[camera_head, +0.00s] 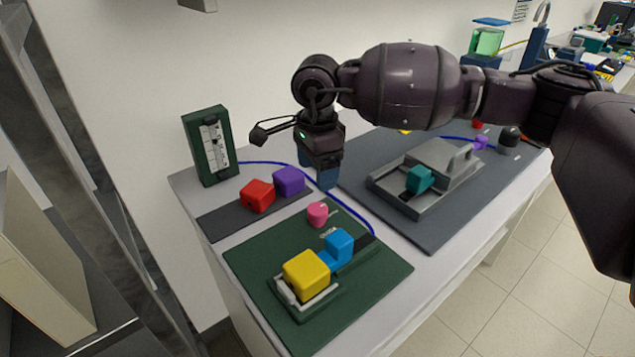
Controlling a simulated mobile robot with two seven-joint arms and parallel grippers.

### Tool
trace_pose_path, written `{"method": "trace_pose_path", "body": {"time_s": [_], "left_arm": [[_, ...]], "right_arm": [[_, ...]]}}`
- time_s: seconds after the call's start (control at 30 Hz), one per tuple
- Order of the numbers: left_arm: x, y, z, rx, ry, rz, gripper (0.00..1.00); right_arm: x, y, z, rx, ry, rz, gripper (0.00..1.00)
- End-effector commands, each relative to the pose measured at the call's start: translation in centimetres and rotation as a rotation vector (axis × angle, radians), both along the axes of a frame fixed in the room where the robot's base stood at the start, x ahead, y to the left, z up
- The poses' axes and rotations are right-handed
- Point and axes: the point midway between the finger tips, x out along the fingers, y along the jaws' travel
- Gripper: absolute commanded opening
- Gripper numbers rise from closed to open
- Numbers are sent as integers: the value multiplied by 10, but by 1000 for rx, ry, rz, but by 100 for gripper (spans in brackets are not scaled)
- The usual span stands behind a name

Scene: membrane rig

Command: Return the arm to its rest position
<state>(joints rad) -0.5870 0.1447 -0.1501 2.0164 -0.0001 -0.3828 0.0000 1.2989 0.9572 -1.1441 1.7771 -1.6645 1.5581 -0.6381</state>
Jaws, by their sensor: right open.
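My right arm (415,85) reaches in from the right across the bench, with its wrist bent downward. My right gripper (328,184) points down, open, with bluish fingertips above the bench behind the pink knob (317,214). I see nothing held between its fingers. The purple block (289,180) is just left of the fingertips, and the red block (257,195) is further left, both on a dark strip. My left gripper is not in view.
A green board (250,262) at the front carries a yellow block (306,274) and a blue block (339,246). A grey fixture (432,172) with a teal block (420,179) sits on the dark mat to the right. A green gauge stand (206,146) is at the back left.

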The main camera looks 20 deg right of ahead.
Motion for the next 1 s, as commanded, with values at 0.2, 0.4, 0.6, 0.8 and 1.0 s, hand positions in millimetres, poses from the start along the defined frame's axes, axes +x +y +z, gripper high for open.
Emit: {"method": "trace_pose_path", "body": {"time_s": [0.2, 0.4, 0.6, 0.8, 1.0], "left_arm": [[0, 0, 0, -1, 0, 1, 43], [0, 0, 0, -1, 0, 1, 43], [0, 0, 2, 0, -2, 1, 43], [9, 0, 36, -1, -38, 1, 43], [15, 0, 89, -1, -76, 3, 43]], "right_arm": [[0, 0, 8, 1, 1, 0, 71], [0, 0, 8, 1, 1, -1, 71], [0, 0, 10, 0, -1, -1, 71], [-4, 0, 57, 1, -40, -1, 71], [-8, 0, 122, 0, -79, -1, 71]]}}
